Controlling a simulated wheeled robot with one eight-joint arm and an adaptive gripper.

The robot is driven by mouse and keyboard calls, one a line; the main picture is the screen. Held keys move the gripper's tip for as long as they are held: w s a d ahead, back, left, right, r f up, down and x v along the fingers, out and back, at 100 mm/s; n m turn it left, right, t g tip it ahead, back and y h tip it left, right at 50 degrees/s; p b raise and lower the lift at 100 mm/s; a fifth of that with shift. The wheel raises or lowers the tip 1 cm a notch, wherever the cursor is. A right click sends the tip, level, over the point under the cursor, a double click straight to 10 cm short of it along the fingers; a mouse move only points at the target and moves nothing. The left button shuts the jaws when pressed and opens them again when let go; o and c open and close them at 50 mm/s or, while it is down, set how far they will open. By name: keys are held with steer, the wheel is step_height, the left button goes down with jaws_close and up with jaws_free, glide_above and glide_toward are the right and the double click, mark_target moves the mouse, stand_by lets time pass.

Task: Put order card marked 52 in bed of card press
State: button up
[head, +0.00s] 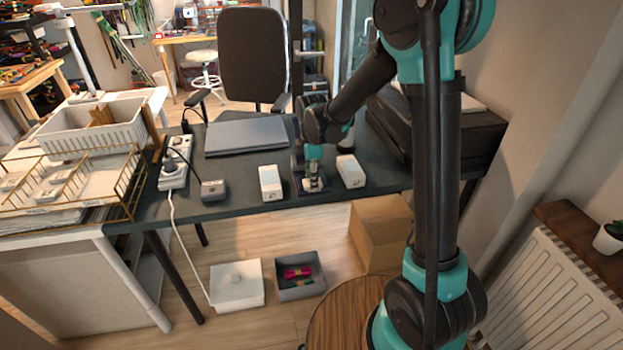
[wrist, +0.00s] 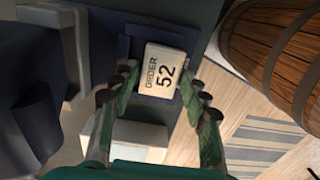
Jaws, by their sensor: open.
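The order card marked 52 (wrist: 162,72) is a pale card with black print, seen face-on in the wrist view. It appears to lie on the dark blue bed of the card press (wrist: 150,29), turned slightly askew; I cannot tell exactly how it is seated. In the head view my gripper (head: 313,174) points down over the dark press base (head: 319,190) at the front edge of the desk.
White boxes stand left (head: 270,183) and right (head: 350,171) of the press. A grey closed laptop-like slab (head: 246,136), a power strip (head: 175,163) and a wire basket (head: 126,196) lie further left. A black case (head: 450,135) stands right. Two bins (head: 237,285) sit on the floor.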

step_height(320, 180, up, 12)
steer(key=s+d+f+m+t, duration=0.2)
steer(key=s+d+f+m, duration=0.3)
steer(key=s+d+m, duration=0.4)
steer(key=s+d+f+m+t, duration=0.2)
steer(key=s+d+f+m, duration=0.4)
steer(key=s+d+m, duration=0.4)
steer(key=d+m, duration=0.2)
steer(key=d, duration=0.2)
steer(key=shift+s+d, duration=0.15)
steer(key=shift+d, duration=0.2)
